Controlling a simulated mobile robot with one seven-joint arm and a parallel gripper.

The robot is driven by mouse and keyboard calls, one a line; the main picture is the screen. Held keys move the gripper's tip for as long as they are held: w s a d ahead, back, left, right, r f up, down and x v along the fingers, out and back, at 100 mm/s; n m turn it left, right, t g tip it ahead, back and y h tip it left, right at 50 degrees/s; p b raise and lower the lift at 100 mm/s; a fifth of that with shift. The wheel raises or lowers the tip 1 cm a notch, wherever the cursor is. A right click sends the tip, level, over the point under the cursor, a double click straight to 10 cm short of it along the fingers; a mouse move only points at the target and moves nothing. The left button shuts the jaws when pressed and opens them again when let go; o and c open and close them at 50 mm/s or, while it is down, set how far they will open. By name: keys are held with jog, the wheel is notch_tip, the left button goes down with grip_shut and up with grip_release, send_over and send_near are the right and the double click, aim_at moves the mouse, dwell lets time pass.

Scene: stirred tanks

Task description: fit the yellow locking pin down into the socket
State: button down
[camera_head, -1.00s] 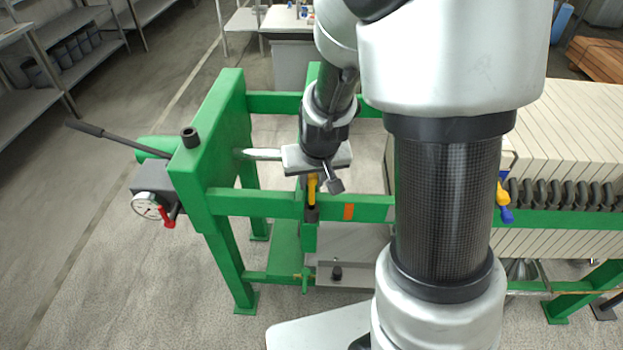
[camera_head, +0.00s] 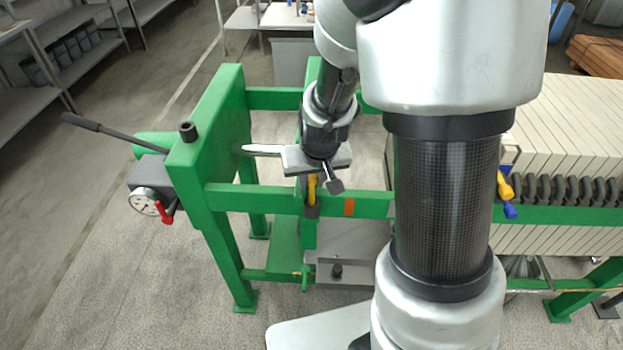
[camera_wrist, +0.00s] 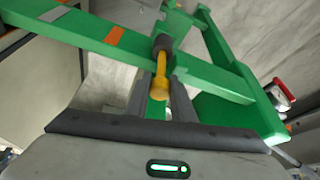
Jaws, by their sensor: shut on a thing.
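The yellow locking pin (camera_head: 312,188) is upright beneath my gripper (camera_head: 313,175). In the wrist view, the pin (camera_wrist: 159,74) has its rounded head between my finger pads (camera_wrist: 160,92), and the gripper is shut on it. The pin's far end meets the dark socket (camera_wrist: 162,42) on the green rail. The socket (camera_head: 312,211) also shows right below the pin in the head view. The pin's tip is hidden there, so I cannot tell how deep it sits.
The green press frame (camera_head: 213,130) surrounds the spot, with a rail (camera_head: 260,202) alongside. A gauge (camera_head: 144,201) and lever (camera_head: 85,124) are at left. An orange patch (camera_head: 349,207) is right of the socket. Pale plates (camera_head: 560,130) stand at right.

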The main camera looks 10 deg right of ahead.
jog(key=shift+f, duration=0.3)
jog(key=shift+r, duration=0.2)
jog(key=shift+r+p, duration=0.7)
jog(key=shift+r, duration=0.1)
jog(key=shift+f+b, duration=1)
dwell(1.0)
jog(key=c, duration=1.4)
grip_release()
jog(key=shift+c, duration=0.2)
jog(key=p+v, duration=0.4)
jog(key=v, duration=1.3)
jog(key=shift+r, duration=0.3)
jog(key=shift+r, duration=0.1)
